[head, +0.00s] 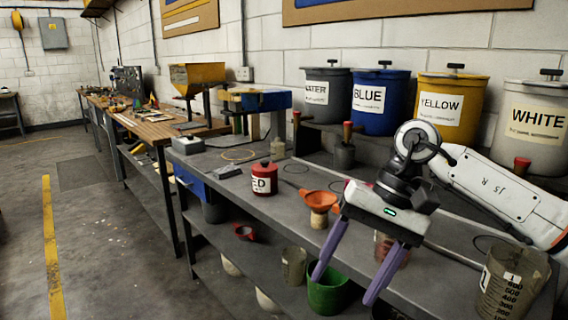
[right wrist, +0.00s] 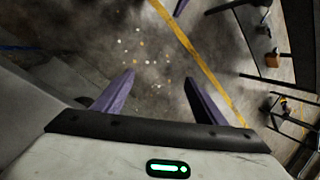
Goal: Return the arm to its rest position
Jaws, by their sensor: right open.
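My right gripper (head: 344,289) hangs in front of the shelf at the right of the head view, its two purple fingers apart and pointing down. It is open, and nothing shows between the fingers. In the right wrist view the fingers (right wrist: 160,92) are also spread, with only floor beyond them. My right arm reaches in from the right edge. A purple piece lies at the top edge of that wrist view; I cannot tell what it belongs to. My left arm does not show in the head view.
A green bucket (head: 327,295) stands just behind the fingers. An orange funnel (head: 316,198), a red can (head: 264,179) and a measuring jug (head: 512,284) are nearby. Labelled paint drums, including a blue one (head: 380,101), line the wall. The floor at left (head: 105,245) is clear.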

